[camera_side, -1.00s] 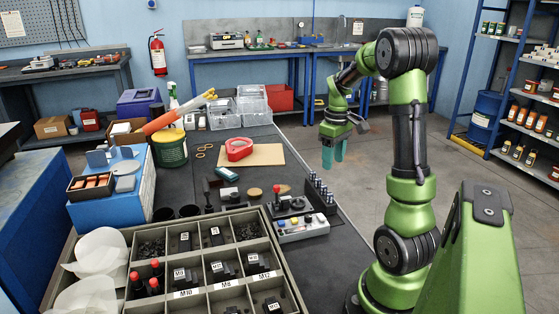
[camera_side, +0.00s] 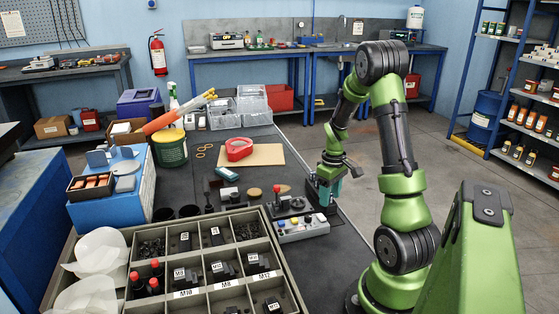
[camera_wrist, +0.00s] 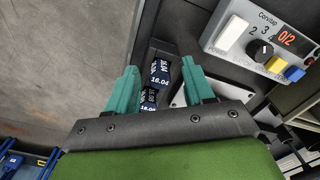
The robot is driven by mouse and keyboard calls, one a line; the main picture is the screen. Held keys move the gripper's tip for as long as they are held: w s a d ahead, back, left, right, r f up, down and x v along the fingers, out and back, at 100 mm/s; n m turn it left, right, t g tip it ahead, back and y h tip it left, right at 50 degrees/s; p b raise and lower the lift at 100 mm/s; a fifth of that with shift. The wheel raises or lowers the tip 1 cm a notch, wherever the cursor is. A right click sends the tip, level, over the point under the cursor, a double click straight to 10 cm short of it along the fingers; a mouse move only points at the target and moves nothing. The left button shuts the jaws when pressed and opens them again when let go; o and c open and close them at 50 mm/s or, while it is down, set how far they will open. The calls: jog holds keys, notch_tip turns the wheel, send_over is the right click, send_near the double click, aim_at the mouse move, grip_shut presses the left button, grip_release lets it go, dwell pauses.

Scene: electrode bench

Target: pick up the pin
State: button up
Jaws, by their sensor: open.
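In the wrist view, dark pieces with blue-and-white labels reading about 16.04, which look like the pin tops (camera_wrist: 160,72), show between my fingers. One sits farther out and one nearer the palm. My gripper (camera_wrist: 162,72) is open, with one teal finger on each side of them. I cannot tell whether either finger touches them. In the side view, my gripper (camera_side: 328,192) is low over the dark pin rack at the bench's right edge and hides most of it.
The control box (camera_side: 303,228) with coloured buttons stands just in front of the rack; in the wrist view its display reads 0/2. A black block with a red-topped lever (camera_side: 283,200) is left of the rack. The divided parts tray (camera_side: 187,294) fills the front.

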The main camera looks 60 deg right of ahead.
jog(key=shift+c, duration=0.4)
grip_shut()
jog(key=shift+r, duration=0.15)
